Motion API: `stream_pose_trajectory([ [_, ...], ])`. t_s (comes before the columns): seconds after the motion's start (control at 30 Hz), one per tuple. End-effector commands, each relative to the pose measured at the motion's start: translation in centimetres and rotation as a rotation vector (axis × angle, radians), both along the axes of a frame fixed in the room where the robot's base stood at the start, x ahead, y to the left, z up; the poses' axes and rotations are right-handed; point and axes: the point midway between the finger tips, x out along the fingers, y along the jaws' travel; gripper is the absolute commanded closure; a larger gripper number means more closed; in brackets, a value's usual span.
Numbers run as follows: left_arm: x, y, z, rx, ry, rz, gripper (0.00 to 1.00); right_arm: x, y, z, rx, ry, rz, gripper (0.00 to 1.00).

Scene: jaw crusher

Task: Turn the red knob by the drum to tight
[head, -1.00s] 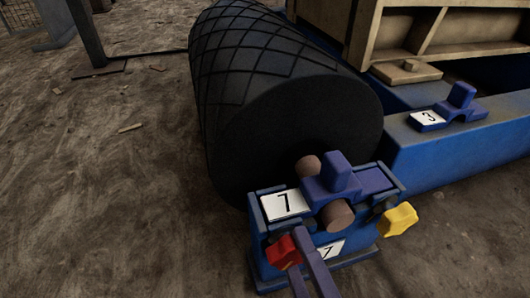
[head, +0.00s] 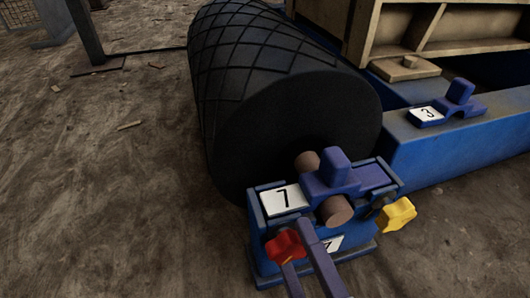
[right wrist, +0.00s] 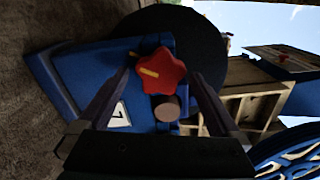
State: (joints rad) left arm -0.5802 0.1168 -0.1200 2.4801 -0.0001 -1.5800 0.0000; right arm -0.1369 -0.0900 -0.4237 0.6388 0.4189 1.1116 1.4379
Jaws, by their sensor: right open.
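The red star-shaped knob (head: 285,246) is on the front of the blue bearing block (head: 262,252) by the black drum (head: 300,125). In the right wrist view the red knob (right wrist: 161,68) faces me with a yellow pointer mark slanting across it. My right gripper (head: 295,243) is open, with a finger to each side of the knob. In the right wrist view the fingertips (right wrist: 160,78) flank the knob with visible gaps. I cannot tell whether they reach its full depth. No tight marking is readable. My left gripper is not in view.
A yellow knob (head: 397,215) is on the block's right side. A blue frame beam (head: 450,150) with a part marked 3 runs at the right.

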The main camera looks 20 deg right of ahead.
Motion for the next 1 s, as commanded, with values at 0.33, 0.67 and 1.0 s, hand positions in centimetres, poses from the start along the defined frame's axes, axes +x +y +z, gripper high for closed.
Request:
stream_pose_trajectory([
  [0.33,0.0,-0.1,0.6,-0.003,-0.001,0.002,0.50,-2.9,-0.1,0.1,0.000,0.005,0.001,0.01],
  [0.67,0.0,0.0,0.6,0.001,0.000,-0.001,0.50,-8.9,-0.3,-0.1,-0.001,0.003,0.001,0.01],
  [1.0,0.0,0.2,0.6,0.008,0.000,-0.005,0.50,-10.0,-0.3,0.0,0.000,0.000,0.000,0.01],
])
